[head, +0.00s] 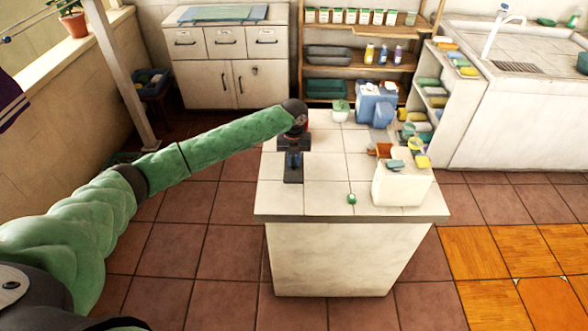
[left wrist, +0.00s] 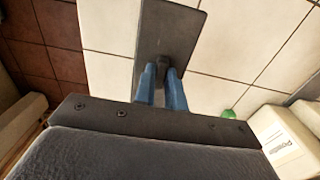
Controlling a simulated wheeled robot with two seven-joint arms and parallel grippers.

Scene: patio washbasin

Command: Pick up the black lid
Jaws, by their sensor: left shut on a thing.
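The black lid (head: 293,178) is a flat dark rectangle near the left edge of the white tiled counter top (head: 330,191). In the left wrist view the lid (left wrist: 170,28) shows a small dark knob in its middle. My left gripper (head: 293,161) points down above the lid. Its blue fingers (left wrist: 164,73) are shut on the lid's knob. I cannot tell whether the lid touches the tiles or is slightly above them. My right gripper is not in view.
A small green item (head: 351,198) lies right of the lid. A white box (head: 402,190) with sponges on top stands at the counter's right. A blue container (head: 376,103) and a green-lidded tub (head: 340,110) stand at the back. The tiles between are clear.

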